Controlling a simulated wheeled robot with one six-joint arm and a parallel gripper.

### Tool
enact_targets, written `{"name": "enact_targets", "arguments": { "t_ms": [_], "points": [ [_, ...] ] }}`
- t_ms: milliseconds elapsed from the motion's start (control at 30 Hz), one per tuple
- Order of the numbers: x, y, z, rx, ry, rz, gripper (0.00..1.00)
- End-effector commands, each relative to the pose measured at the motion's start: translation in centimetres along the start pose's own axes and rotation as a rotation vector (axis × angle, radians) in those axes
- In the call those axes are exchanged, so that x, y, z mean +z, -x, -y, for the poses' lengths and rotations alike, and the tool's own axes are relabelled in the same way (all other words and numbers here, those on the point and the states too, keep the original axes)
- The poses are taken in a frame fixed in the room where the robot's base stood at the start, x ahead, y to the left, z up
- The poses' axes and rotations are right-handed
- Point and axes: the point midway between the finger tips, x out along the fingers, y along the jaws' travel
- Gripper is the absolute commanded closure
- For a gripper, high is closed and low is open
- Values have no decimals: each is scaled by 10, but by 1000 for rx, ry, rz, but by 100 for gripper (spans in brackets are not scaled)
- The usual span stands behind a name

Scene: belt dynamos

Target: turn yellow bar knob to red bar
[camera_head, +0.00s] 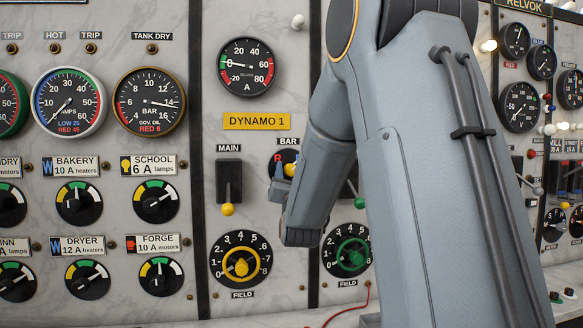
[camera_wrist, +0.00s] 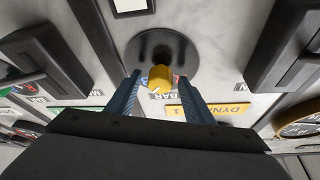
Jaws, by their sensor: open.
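The yellow bar knob (camera_wrist: 160,80) sits on a round black disc (camera_wrist: 163,47) in the wrist view. It also shows in the head view (camera_head: 290,169), below the BAR label (camera_head: 288,141), partly hidden by my arm. A red letter, apparently R, shows at the left of the disc; the rest of its face is hidden. My gripper (camera_wrist: 159,76) is open, with one blue finger on each side of the yellow knob. I cannot tell whether the fingers touch it.
The MAIN switch (camera_head: 229,180) with a yellow-tipped lever stands left of the knob. Below are a yellow FIELD dial (camera_head: 240,261) and a green FIELD dial (camera_head: 347,253). The DYNAMO 1 plate (camera_head: 257,121) and an ammeter (camera_head: 246,66) are above. My arm covers the panel's middle right.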

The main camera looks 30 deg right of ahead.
Motion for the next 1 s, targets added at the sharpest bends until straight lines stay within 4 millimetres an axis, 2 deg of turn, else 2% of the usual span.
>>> {"name": "enact_targets", "arguments": {
  "t_ms": [133,400,667,1000],
  "points": [
    [0,-10,0,0,0,0,52],
    [1,-11,0,0,0,1,52],
    [1,-11,0,0,0,1,94],
    [2,-11,-1,-19,47,0,94]
  ]
}}
